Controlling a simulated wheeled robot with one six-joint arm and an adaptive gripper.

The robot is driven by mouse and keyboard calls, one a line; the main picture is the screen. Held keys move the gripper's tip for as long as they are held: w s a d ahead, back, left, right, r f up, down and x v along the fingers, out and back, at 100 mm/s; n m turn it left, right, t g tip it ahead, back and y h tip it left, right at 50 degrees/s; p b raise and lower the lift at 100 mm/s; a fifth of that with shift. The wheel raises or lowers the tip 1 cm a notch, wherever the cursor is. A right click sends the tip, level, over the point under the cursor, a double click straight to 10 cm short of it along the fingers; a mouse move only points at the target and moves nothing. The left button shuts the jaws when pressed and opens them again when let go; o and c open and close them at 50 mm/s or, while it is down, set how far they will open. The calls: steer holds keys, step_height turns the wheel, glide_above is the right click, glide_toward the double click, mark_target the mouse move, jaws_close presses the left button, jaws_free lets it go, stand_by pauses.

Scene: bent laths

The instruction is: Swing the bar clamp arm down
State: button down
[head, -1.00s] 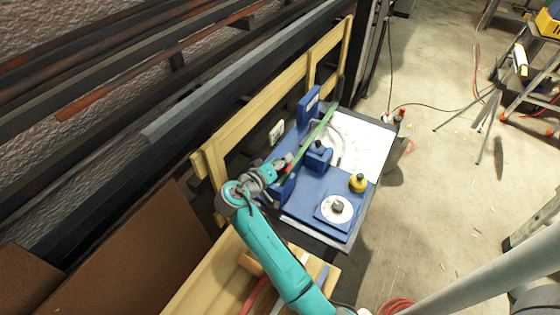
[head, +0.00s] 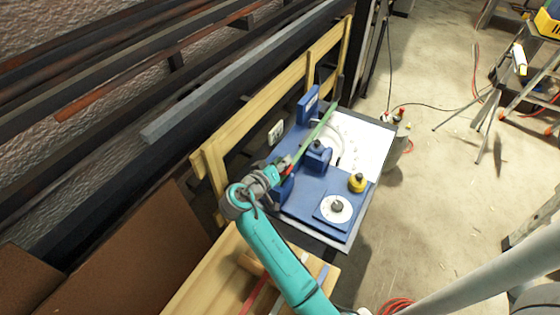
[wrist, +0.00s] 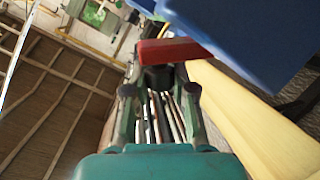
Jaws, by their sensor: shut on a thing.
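My gripper (head: 281,165) is at the fixture's left side, near the lath's lower end. The red bar appears to be the clamp arm; only a little red shows in the head view, beside my fingers. My gripper and arm hide its pivot and lower end. I cannot tell its exact angle.
A wooden rail (head: 270,101) runs behind the table, below racked dark bars. A wooden bench (head: 210,280) is in front.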

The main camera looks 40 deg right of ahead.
steer(key=m, duration=0.1)
steer(key=s+m+t, duration=0.1)
steer(key=f+m, duration=0.1)
steer(key=shift+s+d+t+y, duration=0.2)
steer(key=shift+d+t+y, duration=0.1)
steer(key=shift+t, duration=0.1)
steer(key=shift+s+d+f+m+t, duration=0.1)
steer(key=shift+s+f+m+t, duration=0.15)
steer(key=shift+m, duration=0.4)
steer(key=shift+s+f+m+t, duration=0.1)
steer(key=shift+m+t, duration=0.15)
steer(key=shift+m, duration=0.4)
steer(key=c, duration=0.9)
jaws_free()
steer(key=v, duration=1.2)
